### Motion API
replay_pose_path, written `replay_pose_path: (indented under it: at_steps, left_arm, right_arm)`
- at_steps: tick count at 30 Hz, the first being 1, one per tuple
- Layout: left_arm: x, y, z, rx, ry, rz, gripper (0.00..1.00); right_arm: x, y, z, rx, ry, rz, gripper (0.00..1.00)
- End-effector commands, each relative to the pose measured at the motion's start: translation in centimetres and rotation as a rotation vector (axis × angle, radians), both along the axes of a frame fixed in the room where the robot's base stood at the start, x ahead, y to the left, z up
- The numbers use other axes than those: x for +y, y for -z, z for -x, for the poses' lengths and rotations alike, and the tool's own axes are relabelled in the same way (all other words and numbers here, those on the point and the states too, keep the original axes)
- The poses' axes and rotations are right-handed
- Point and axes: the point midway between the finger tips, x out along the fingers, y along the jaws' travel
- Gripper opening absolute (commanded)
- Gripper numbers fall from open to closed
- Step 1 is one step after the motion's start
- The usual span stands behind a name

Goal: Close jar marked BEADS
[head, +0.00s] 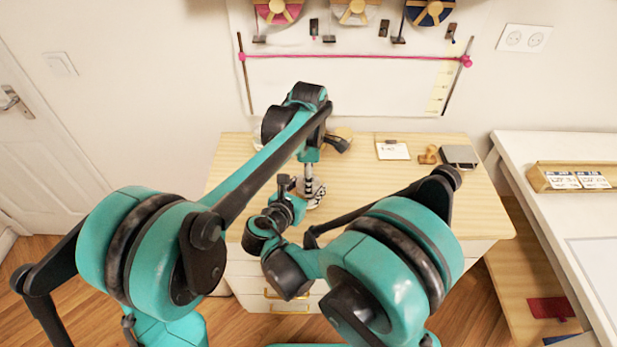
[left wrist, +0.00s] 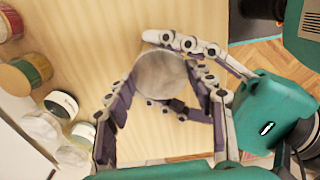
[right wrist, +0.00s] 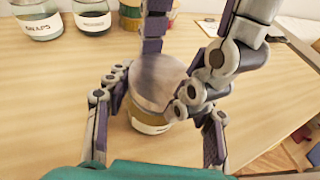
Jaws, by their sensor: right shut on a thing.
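A jar (right wrist: 150,126) with a pale label stands on the wooden table; its wording cannot be read. A round grey lid (right wrist: 157,78) is at the jar's mouth and hides it, so I cannot tell whether it is seated. The lid also shows from above in the left wrist view (left wrist: 161,75). My right gripper (right wrist: 158,112) is shut on the jar, fingers on both sides of its body. My left gripper (left wrist: 165,88) has its fingers around the lid from the other side; whether they grip it is unclear. In the head view my arms mostly hide the jar.
Other jars, one labelled SNAPS (right wrist: 38,22) and a neighbour (right wrist: 91,16), stand behind. A card (head: 393,151), a wooden stamp (head: 428,155) and a dark box (head: 459,156) lie at the table's back right.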

Motion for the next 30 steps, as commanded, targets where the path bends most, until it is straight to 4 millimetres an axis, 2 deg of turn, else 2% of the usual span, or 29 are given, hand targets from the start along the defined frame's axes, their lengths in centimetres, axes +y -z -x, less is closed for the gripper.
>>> replay_pose_path:
  at_steps: [5,8,15,21,30]
  left_arm:
    - [0.00,0.06,0.06,0.002,0.008,0.000,0.20]
    - [0.00,0.07,0.07,0.002,0.090,0.000,0.20]
    - [-0.02,0.11,0.09,0.002,0.568,0.000,0.21]
    - [-0.04,0.12,0.11,0.003,0.827,0.000,0.20]
    - [-0.07,0.12,0.14,0.004,0.859,0.001,0.20]
  right_arm:
    - [0.01,0.16,0.04,0.003,0.000,-0.003,0.00]
    - [0.01,0.16,0.04,0.003,0.000,-0.003,0.00]
    - [0.03,0.16,0.04,0.003,-0.001,-0.002,0.00]
    - [0.05,0.16,0.04,0.003,-0.001,-0.002,0.00]
    - [0.07,0.16,0.01,0.003,-0.001,-0.003,0.00]
